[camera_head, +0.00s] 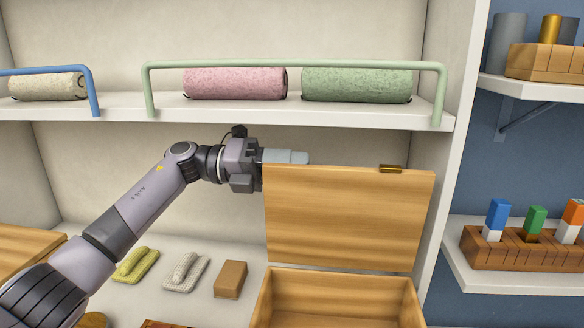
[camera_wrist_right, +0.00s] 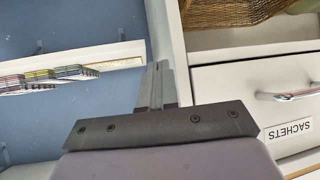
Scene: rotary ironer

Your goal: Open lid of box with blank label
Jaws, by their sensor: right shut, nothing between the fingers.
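A wooden box (camera_head: 264,306) stands at the bottom right of the shelf bay in the head view. Its lid (camera_head: 348,218) is raised, standing roughly upright above the box's back edge, with a brass clasp (camera_head: 390,168) on its top edge. No label shows on the visible faces. My left gripper (camera_head: 288,156) is at the lid's top left corner, its pale fingers partly behind the lid. Whether they touch it or are open or shut is unclear. My right gripper (camera_wrist_right: 157,85) is shut and empty in the wrist view, away from the box.
A shelf above holds pink (camera_head: 235,83) and green rolls (camera_head: 356,84) behind a green rail (camera_head: 295,65). The right wrist view shows a drawer labelled SACHETS (camera_wrist_right: 240,95).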

